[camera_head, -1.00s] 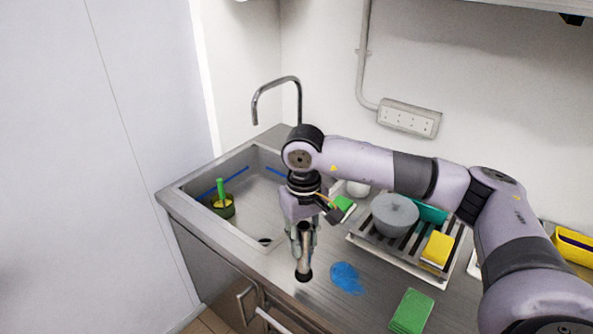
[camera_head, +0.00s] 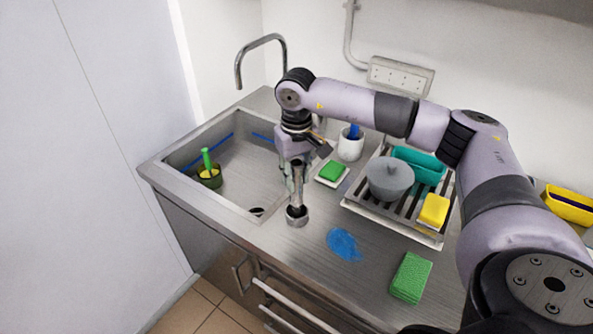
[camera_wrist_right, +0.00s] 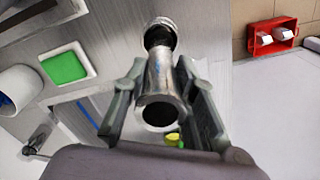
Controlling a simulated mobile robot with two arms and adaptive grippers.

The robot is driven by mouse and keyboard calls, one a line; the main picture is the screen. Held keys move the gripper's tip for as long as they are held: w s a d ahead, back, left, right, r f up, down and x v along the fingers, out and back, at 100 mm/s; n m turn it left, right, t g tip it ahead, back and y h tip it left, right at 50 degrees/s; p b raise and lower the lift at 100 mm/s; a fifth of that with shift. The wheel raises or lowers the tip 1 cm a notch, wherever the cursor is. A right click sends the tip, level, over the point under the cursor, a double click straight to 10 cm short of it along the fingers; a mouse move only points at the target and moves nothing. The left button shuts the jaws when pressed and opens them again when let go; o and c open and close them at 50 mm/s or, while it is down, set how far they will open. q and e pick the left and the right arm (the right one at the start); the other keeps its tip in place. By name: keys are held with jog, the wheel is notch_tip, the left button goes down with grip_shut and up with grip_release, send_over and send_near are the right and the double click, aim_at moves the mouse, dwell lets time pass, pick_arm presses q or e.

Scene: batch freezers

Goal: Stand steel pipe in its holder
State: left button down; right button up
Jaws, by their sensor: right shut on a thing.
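The steel pipe (camera_head: 297,192) is a shiny metal tube in my right gripper (camera_head: 294,180), which is shut on it and points down over the counter by the sink's front right corner. The holder (camera_head: 297,218) is a short round metal cup on the counter, directly below the pipe in the head view. In the wrist view the pipe (camera_wrist_right: 160,80) lies between the fingers (camera_wrist_right: 160,98), with its open near end showing. The holder (camera_wrist_right: 161,24) shows at its far end. I cannot tell how far the pipe's lower end is inside it. My left gripper is not in view.
A green sponge on a dish (camera_head: 332,172), a white cup (camera_head: 350,148) and a drying rack (camera_head: 408,228) stand right. A blue patch (camera_head: 343,244) and green sponge (camera_head: 411,276) lie in front.

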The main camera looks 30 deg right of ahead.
jog(key=shift+f, duration=0.55)
pick_arm(q)
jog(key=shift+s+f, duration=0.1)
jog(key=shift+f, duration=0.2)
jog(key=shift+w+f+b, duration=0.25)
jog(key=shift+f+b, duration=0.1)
jog(key=shift+b, duration=0.15)
dwell(0.6)
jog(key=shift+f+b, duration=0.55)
pick_arm(e)
jog(key=shift+f, duration=0.6)
jog(key=o, duration=0.7)
jog(key=shift+o, duration=0.2)
jog(key=shift+s, duration=0.1)
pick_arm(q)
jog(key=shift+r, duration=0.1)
